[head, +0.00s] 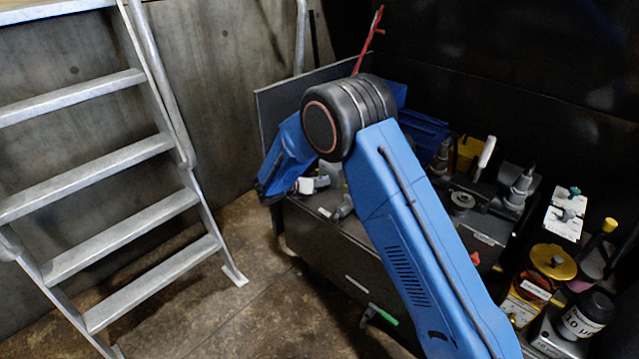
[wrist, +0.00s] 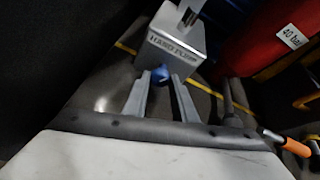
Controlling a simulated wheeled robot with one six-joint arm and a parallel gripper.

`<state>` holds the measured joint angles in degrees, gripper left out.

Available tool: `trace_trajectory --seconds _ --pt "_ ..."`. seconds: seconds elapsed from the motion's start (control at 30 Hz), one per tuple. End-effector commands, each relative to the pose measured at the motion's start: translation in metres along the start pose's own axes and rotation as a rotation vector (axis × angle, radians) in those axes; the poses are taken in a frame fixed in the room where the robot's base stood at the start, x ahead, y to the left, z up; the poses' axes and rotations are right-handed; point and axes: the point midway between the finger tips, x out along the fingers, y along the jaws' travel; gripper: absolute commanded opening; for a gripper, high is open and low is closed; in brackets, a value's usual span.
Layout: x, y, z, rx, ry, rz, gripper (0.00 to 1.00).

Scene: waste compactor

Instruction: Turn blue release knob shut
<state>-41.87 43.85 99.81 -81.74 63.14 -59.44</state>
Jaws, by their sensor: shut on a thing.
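The blue release knob (wrist: 160,74) shows in the wrist view at the front foot of a grey block marked "HAND PUMP" (wrist: 172,48). My gripper (wrist: 162,80) has its two grey fingers on either side of the knob, shut on it. The fingers hide part of the knob's sides, and I cannot tell how far it is turned. In the head view my blue arm hides the knob and the gripper.
A red cylinder labelled "40 bar" (wrist: 270,40) stands right of the pump in the wrist view. An orange-handled tool (wrist: 297,147) lies at lower right. In the head view a metal ladder (head: 110,170) stands left, and several fittings and cans crowd the right.

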Motion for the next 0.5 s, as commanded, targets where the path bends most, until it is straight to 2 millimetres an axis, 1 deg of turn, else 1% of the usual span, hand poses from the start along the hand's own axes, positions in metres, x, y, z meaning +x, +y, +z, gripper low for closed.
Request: trace_trajectory --seconds 0.2,0.5 --pt "-0.0005 0.0033 0.0003 -0.152 0.024 -0.068 0.02" --pt "-0.0004 0.0045 0.0008 -0.288 0.047 -0.131 0.02"
